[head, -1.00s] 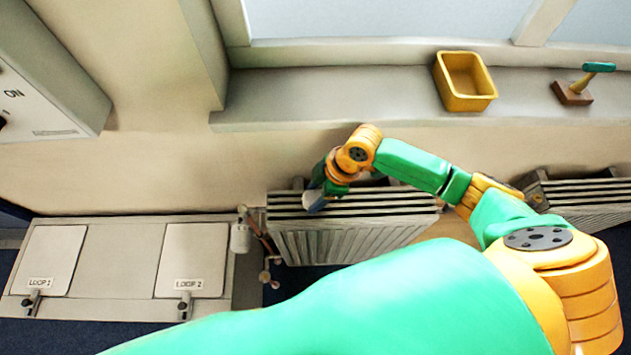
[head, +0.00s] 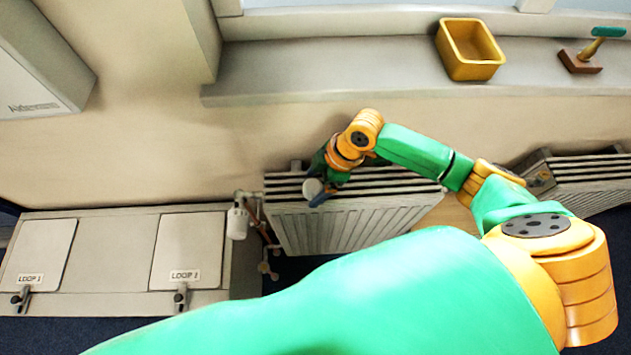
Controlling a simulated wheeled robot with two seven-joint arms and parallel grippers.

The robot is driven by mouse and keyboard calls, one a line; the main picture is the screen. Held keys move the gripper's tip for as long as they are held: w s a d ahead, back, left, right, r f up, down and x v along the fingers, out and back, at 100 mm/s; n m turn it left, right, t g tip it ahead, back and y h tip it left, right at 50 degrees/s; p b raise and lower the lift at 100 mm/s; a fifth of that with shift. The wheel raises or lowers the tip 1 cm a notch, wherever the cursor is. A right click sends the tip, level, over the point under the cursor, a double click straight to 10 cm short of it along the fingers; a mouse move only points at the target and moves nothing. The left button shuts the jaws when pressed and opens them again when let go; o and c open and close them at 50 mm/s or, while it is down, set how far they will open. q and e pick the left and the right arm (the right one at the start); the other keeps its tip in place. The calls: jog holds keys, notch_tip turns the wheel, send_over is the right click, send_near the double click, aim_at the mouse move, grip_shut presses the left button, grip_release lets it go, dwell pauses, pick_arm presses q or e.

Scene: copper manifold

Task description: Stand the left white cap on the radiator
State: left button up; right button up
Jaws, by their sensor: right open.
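A small pale, round white cap (head: 313,188) is at the top left of the near radiator (head: 350,228), right at my right gripper's fingertips. It seems to rest on the radiator's slatted top, but I cannot tell whether it touches the top or a finger. My right gripper (head: 321,191) points down over that left end, open, its fingers partly hidden by the wrist and the cap. A white valve head (head: 237,222) sits on the pipework just left of the radiator. My left gripper is not in view.
A yellow bin (head: 469,55) and a green-handled tool (head: 588,55) are on the ledge (head: 330,72) above. A second radiator (head: 590,180) is at the right. A low cabinet with two lids (head: 187,250) is at the left. My green arm covers the lower middle.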

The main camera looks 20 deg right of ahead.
jog(key=v, duration=1.2)
